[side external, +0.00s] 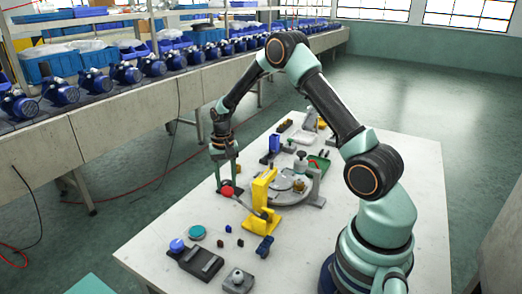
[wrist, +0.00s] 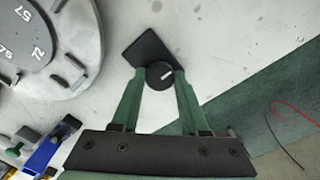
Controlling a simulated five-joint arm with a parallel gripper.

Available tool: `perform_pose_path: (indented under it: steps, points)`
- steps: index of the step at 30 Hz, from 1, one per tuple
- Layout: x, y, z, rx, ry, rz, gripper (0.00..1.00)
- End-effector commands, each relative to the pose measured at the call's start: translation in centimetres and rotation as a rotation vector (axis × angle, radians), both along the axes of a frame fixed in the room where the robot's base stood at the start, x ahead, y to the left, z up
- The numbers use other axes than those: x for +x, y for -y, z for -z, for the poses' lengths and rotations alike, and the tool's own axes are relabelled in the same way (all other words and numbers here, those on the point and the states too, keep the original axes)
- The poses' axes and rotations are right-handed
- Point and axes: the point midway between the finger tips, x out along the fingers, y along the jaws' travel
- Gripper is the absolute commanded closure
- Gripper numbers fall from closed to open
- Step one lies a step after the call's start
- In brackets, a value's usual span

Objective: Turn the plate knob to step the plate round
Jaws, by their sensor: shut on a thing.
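The plate knob (wrist: 160,74) is a black round knob with a white pointer mark, on a dark square base (wrist: 146,48). In the wrist view it sits between my gripper's two green fingertips (wrist: 160,82), which are shut on its sides. In the side view my gripper (side external: 227,183) reaches down at the table's far left edge; a red ball blocks sight of the knob there. The round grey plate (side external: 287,187) lies to the right of the gripper; in the wrist view part of the numbered plate (wrist: 25,40) shows at upper left, apart from the fingers.
A yellow lever stand (side external: 263,190) with a red ball (side external: 228,190) stands close in front of my gripper. Small blue and dark parts lie on the front of the white table (side external: 160,235). A row of blue pumps (side external: 125,72) stands on the bench behind.

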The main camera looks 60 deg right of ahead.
Motion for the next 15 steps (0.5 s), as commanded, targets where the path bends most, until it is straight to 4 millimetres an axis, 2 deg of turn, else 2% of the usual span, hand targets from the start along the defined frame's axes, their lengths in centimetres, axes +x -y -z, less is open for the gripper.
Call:
perform_pose_path:
  steps: [4, 5, 6, 7, 15]
  points:
    - [0.04, -0.08, -0.15, 0.001, -0.001, -0.001, 1.00]
    - [0.04, -0.08, -0.15, 0.001, -0.001, -0.001, 0.52]
    - [0.05, -0.08, -0.15, 0.000, 0.000, -0.001, 0.37]
    - [0.04, -0.07, -0.15, 0.000, 0.000, -0.001, 0.27]
    - [0.01, -0.04, -0.06, 0.000, 0.000, 0.001, 0.27]
